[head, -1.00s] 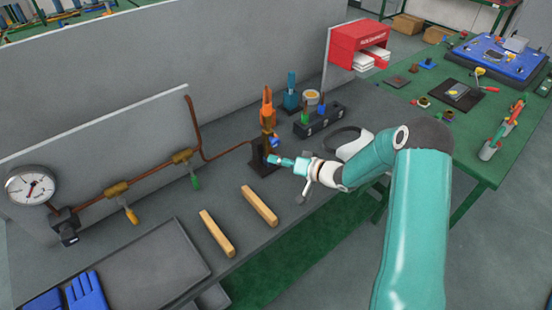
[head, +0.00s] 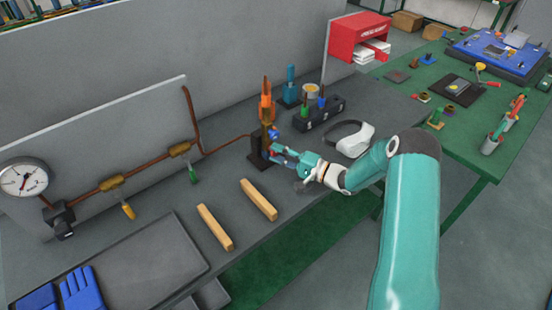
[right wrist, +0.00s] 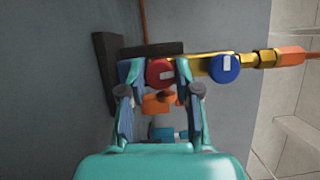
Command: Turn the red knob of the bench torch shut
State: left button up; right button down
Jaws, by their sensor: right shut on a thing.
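The bench torch (head: 267,112) stands upright on a dark base (head: 257,160) at the back of the grey bench, with an orange flame-like tip at its top. In the right wrist view its brass body (right wrist: 205,68) runs to the right and carries a red knob (right wrist: 160,72) and a blue knob (right wrist: 225,68). My right gripper (head: 275,152) is at the lower part of the torch. In the right wrist view its fingers (right wrist: 160,78) are on either side of the red knob, shut on it. In the head view the fingers hide the red knob. My left gripper is not in view.
A copper pipe (head: 150,170) with a gauge (head: 24,180) and valves runs along the left. Two wooden blocks (head: 259,199) lie in front of the torch. A dark box with bottles (head: 320,113) and a white headset (head: 355,142) are close by on the right.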

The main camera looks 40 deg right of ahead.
jog(key=shift+d+f+m, duration=0.2)
jog(key=shift+f+m, duration=0.05)
jog(key=shift+m, duration=0.45)
jog(key=shift+b, duration=0.3)
jog(key=c, duration=0.8)
grip_release()
jog(key=shift+c, duration=0.2)
jog(key=shift+a+r, duration=0.1)
jog(key=v, duration=1.2)
jog(key=shift+f, duration=0.35)
